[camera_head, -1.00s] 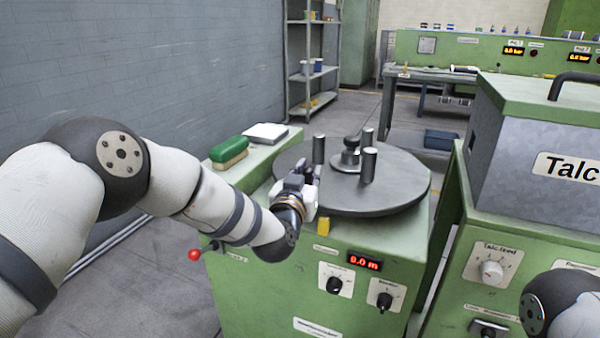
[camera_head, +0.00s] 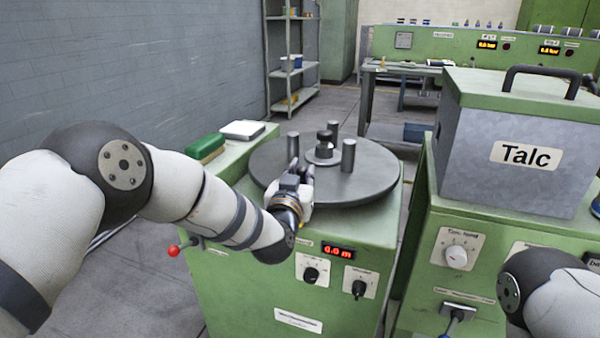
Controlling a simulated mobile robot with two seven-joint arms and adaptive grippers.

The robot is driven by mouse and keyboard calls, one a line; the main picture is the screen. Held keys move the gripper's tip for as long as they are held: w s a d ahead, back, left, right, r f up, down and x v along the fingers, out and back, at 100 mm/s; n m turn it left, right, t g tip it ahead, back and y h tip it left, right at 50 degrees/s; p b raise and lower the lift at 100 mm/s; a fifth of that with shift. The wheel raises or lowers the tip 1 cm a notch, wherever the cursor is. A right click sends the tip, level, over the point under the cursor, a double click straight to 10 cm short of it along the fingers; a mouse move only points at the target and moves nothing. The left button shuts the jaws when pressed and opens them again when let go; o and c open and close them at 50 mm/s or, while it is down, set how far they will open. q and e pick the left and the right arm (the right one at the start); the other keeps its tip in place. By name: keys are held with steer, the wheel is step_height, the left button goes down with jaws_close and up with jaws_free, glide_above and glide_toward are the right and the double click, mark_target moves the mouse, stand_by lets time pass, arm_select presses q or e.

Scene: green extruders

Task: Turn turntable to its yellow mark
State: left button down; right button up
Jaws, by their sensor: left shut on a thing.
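The turntable (camera_head: 370,182) is a round dark grey disc on top of a green machine. Upright posts stand on it around a stepped middle hub (camera_head: 324,153): a left post (camera_head: 293,144), a rear post (camera_head: 333,130) and a front right post (camera_head: 348,155). My left gripper (camera_head: 301,174) is at the near left part of the disc, shut on part of the turntable. The fingers hide the exact grip. No yellow mark shows now; the front edge behind my gripper is hidden. My right arm shows at the lower right, its gripper out of view.
A green brush (camera_head: 206,147) and a white pad (camera_head: 242,130) lie on the ledge left of the disc. A red-knobbed lever (camera_head: 174,251) sticks out on the left. A Talc box (camera_head: 515,160) stands close on the right. The machine front has a display (camera_head: 338,251) and dials.

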arm_select(q)
steer(key=shift+d, duration=0.1)
steer(key=c, duration=1.4)
jaws_free()
steer(key=shift+c, duration=0.2)
steer(key=s+a, duration=0.2)
steer(key=s, duration=1)
steer(key=s+a+f+g+p, duration=0.1)
steer(key=s+a+f+g, duration=0.25)
steer(key=s+f, duration=0.4)
steer(key=s+a+f+g+y, duration=0.1)
steer(key=s+a+f+g, duration=0.25)
steer(key=s+f, duration=0.45)
steer(key=s+a+f+g+p, duration=0.15)
steer(key=s+f+g, duration=0.25)
steer(key=s+f, duration=0.4)
steer(key=s+a+f+n+g+y, duration=0.1)
steer(key=s+a+g, duration=0.3)
steer(key=s, duration=0.9)
steer(key=s+a+f+n+g, duration=0.1)
steer(key=s+a+g, duration=0.4)
steer(key=s, duration=0.8)
steer(key=shift+s+f+y, duration=0.2)
steer(key=shift+f+y, duration=0.2)
steer(key=shift+f, duration=0.35)
arm_select(e)
steer(key=shift+t, duration=0.6)
steer(key=w+r, duration=0.3)
